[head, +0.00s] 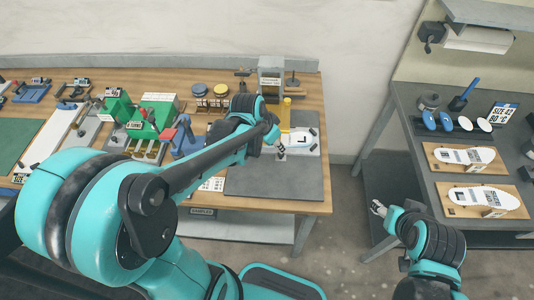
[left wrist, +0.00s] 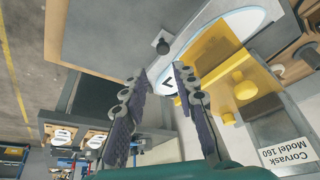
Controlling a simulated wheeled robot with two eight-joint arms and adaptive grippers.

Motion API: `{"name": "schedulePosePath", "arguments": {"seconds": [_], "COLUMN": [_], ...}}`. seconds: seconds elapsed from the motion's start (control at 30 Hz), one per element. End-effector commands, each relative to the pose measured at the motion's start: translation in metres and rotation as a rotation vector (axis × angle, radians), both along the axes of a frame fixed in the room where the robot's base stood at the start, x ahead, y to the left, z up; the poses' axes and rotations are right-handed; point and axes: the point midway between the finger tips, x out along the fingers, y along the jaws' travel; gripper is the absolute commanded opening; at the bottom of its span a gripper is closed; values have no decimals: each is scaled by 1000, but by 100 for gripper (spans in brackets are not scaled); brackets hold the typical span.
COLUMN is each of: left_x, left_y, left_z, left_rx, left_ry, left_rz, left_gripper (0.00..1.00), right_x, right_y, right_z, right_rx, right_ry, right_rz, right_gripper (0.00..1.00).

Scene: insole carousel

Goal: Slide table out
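The press marked Corvask Model 160 (head: 270,78) stands at the back of the wooden bench, with a yellow part (head: 287,113) in front. Its label also shows in the left wrist view (left wrist: 283,152), beside the yellow guard (left wrist: 232,68). A dark knob (left wrist: 162,47) lies just beyond my left fingertips. My left gripper (left wrist: 161,72) is open, nothing visible between its fingers. My right gripper (head: 379,208) hangs beside the right bench, its fingers too small to read.
A grey mat (head: 265,182) covers the bench's front right. Green fixtures (head: 118,105), a blue clamp (head: 184,138) and round tins stand left of my left arm. The right bench (head: 420,110) holds insoles on wooden boards (head: 465,157). Floor lies between the benches.

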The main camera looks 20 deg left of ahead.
Motion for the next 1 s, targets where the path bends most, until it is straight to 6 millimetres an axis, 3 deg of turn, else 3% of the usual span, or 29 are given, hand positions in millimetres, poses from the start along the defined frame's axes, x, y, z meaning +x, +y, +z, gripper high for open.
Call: {"name": "schedulePosePath", "arguments": {"seconds": [0.27, 0.63, 1.0], "left_x": [15, 34, 38], "left_y": [-2, -12, -14], "left_z": [-22, -75, -84], "left_rx": [-3, -2, -3], "left_ry": [14, 14, 14], "left_rz": [-50, -49, -48], "left_gripper": [29, 29, 29], "right_x": [0, 0, 0], "right_y": [0, 0, 0], "right_z": [-2, -24, -26], "right_rx": [0, 0, 0], "right_ry": [0, 0, 0], "right_rz": [0, 0, 0], "right_gripper": [54, 54, 54]}}
